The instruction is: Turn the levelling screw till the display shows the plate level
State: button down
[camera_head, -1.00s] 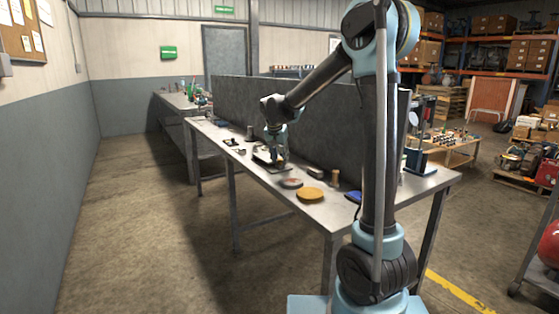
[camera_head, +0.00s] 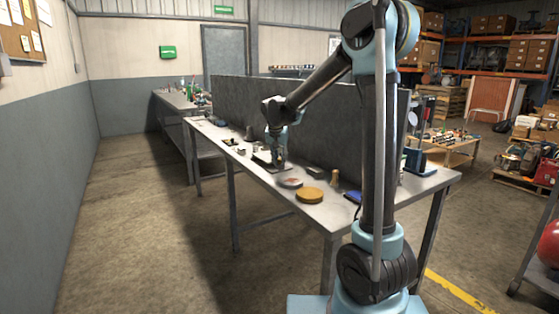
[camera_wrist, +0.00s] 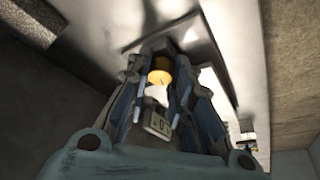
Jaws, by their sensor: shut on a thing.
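In the wrist view, the fingers of my gripper (camera_wrist: 161,72) close on the brass-coloured head of the levelling screw (camera_wrist: 160,77) from both sides. A white part sits just below the screw head in that view. The small grey display (camera_wrist: 158,123) shows between the fingers, with dark digits too small and tilted to read surely. Much of the plate is hidden behind my gripper.
A round grey-and-red dish (camera_head: 290,183) and an orange disc (camera_head: 310,195) lie on the bench nearer me. A brass cylinder (camera_head: 335,179) and a blue item (camera_head: 354,196) are to the right. A grey partition (camera_head: 300,120) stands behind the bench.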

jog(key=n+y, duration=0.1)
jog(key=n, duration=0.2)
jog(key=n+y, duration=0.1)
jog(key=n, duration=0.2)
jog(key=shift+d+n+y, duration=0.2)
jog(key=shift+n+y, duration=0.1)
dwell(0.3)
jog(key=c, duration=1.7)
grip_release()
jog(key=v, duration=1.2)
jog(key=shift+w+d, duration=0.1)
jog(key=shift+w, duration=0.05)
jog(key=shift+o, duration=0.6)
